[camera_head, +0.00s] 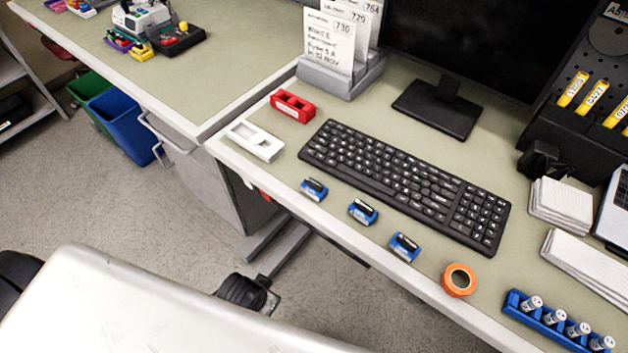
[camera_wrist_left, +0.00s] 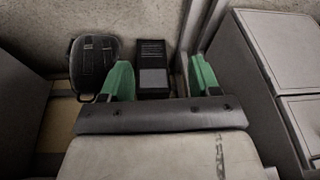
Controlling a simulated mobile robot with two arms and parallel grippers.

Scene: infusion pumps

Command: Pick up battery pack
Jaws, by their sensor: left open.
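Three small blue-and-black packs lie in a row along the front of the desk in the head view: one at left (camera_head: 314,188), one in the middle (camera_head: 362,211) and one at right (camera_head: 404,247). They look like battery packs. My left gripper (camera_wrist_left: 160,72) shows in the left wrist view with its two green fingers apart. A black box with a grey panel (camera_wrist_left: 152,66) shows beyond and between the fingers; it does not look gripped. None of the blue packs shows in the wrist view. I cannot make out either gripper in the head view.
A black keyboard (camera_head: 408,180) lies behind the packs. Drawers (camera_wrist_left: 275,55) stand at right in the wrist view.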

